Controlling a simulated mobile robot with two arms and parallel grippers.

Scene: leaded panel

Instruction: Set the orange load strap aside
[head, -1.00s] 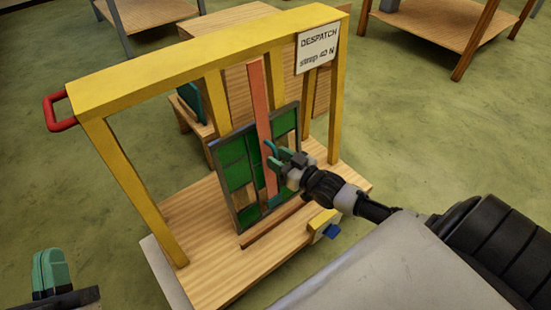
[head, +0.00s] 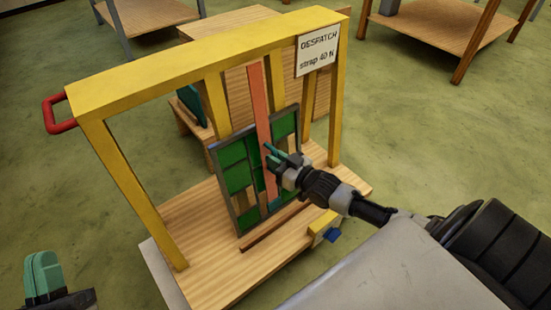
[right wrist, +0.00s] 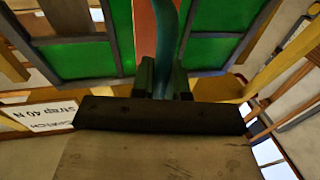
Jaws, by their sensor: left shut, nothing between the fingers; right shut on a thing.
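The orange load strap (head: 262,105) runs down from the yellow beam across the front of the leaded panel (head: 236,178), which has green panes in dark lead. The panel stands upright on the wooden bench. In the right wrist view the strap (right wrist: 145,35) shows beside the teal fingers, against green panes; the exact grip is partly hidden. My left gripper (head: 43,274) is shut and empty at the lower left, away from the bench.
A wooden strip (head: 275,226) lies before the panel. Other tables stand behind.

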